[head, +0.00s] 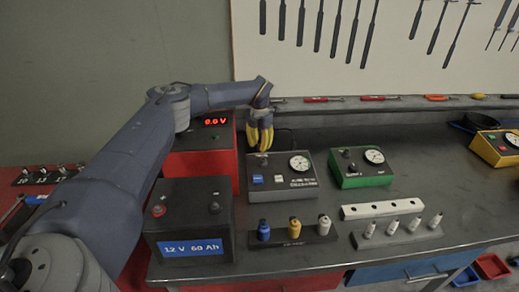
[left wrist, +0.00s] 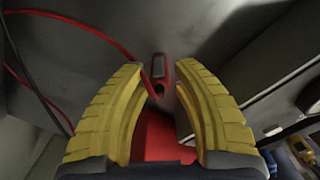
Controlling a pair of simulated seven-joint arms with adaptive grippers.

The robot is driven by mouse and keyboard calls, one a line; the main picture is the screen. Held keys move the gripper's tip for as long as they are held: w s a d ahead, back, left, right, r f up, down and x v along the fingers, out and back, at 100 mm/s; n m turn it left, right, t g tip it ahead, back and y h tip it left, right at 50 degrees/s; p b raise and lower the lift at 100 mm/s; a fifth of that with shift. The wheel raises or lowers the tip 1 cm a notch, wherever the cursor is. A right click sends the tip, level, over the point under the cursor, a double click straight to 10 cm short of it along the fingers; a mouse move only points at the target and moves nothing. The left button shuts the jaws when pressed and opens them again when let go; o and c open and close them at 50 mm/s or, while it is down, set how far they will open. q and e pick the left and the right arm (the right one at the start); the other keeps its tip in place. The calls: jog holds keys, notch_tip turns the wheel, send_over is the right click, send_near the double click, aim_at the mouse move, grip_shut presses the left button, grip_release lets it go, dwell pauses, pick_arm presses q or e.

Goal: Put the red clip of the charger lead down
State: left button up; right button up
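My left gripper (head: 261,146) reaches down behind the grey meter box in the head view. Its yellow fingers point downward. In the left wrist view, the red clip (left wrist: 159,85) of the charger lead lies between the fingertips (left wrist: 160,68), which appear to close on it from both sides. A larger red part fills the space nearer the palm. The red lead (left wrist: 93,30) runs from the clip to the upper left. In the head view the clip is hidden. The charger (head: 212,142) is a red box reading 0.0 V. My right gripper is not in view.
A black 12 V 60 Ah battery (head: 187,218) stands at front left. The grey meter box (head: 282,179) and a green meter box (head: 361,168) stand on the dark bench (head: 300,258). Small bottles (head: 294,228) and a white holed block (head: 381,208) stand in front.

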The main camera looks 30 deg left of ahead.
aim_at(259, 143)
pick_arm(q)
notch_tip(259, 143, up, 10)
dwell(0.5)
dwell(0.3)
